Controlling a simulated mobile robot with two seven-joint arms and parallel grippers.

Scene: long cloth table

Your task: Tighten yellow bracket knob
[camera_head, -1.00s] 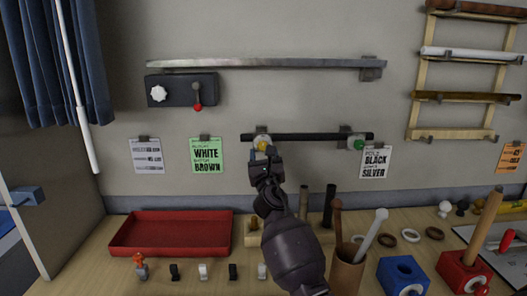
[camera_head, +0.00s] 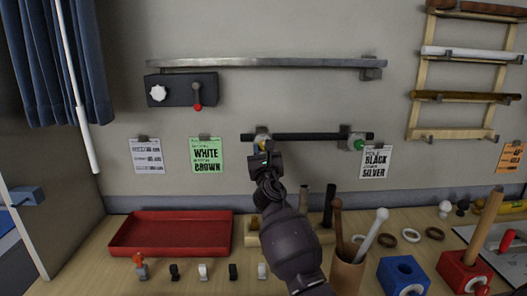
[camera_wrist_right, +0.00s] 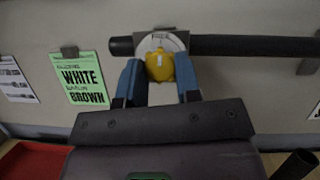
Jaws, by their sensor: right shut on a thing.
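The yellow knob (camera_wrist_right: 160,67) sits on the front of a round pale bracket (camera_wrist_right: 151,43) that carries the left part of a black pole (camera_wrist_right: 245,46) on the wall. My right gripper (camera_wrist_right: 161,80) has its blue fingers on either side of the yellow knob and is shut on it. In the head view the right gripper (camera_head: 262,148) covers most of the yellow knob, and only a sliver shows above it. A green knob (camera_head: 359,144) sits on the other bracket at the pole's right part. My left gripper is not in view.
A green card (camera_head: 207,156) reading WHITE and BROWN hangs left of the pole, and a white card (camera_head: 376,161) hangs right. Below are a red tray (camera_head: 170,233), a brown cup of rods (camera_head: 346,272) and blue and red blocks. A silver rail (camera_head: 270,63) runs above.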

